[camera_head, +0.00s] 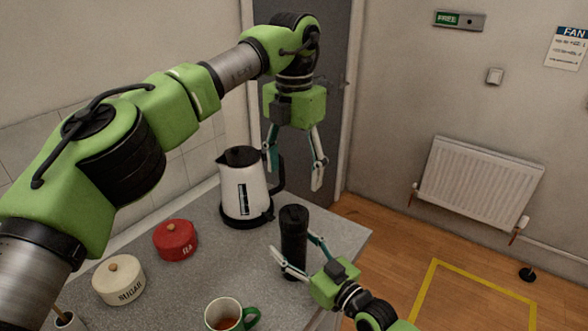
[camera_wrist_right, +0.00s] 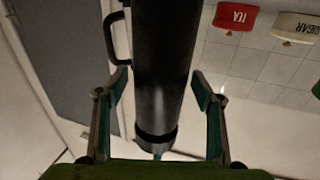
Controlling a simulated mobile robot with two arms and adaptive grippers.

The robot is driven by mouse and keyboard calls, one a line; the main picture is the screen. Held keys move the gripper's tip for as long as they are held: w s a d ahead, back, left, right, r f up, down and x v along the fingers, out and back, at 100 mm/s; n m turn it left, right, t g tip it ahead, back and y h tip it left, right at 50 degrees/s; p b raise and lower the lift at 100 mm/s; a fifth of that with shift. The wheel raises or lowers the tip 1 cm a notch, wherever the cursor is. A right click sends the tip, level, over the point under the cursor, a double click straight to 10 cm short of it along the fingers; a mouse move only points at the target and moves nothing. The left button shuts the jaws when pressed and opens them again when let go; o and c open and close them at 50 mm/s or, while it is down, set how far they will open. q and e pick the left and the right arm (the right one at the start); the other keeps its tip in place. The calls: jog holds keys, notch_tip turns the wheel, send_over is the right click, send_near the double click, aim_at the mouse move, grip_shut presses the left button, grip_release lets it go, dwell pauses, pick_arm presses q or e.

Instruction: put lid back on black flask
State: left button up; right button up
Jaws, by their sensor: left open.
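The black flask (camera_head: 294,236) stands upright near the right edge of the grey worktop. Its top looks dark and cap-like, and no separate lid shows elsewhere. In the right wrist view, which is upside down, the flask (camera_wrist_right: 160,70) has a band and a greyer section at its top end. My right gripper (camera_head: 291,245) is around the flask, one finger on each side, with gaps visible between fingers and flask. My left gripper (camera_head: 295,178) hangs above and behind the flask, fingers pointing down, spread and empty.
A white kettle (camera_head: 232,197) with black handle stands behind the flask, to its left. A red tin (camera_head: 176,243), a cream sugar tin (camera_head: 119,284) and a green-handled mug (camera_head: 224,314) stand further left. The worktop's right edge is close to the flask.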

jog(key=shift+s+d+f, duration=0.1)
jog(key=shift+s+d, duration=0.3)
jog(key=v, duration=1.1)
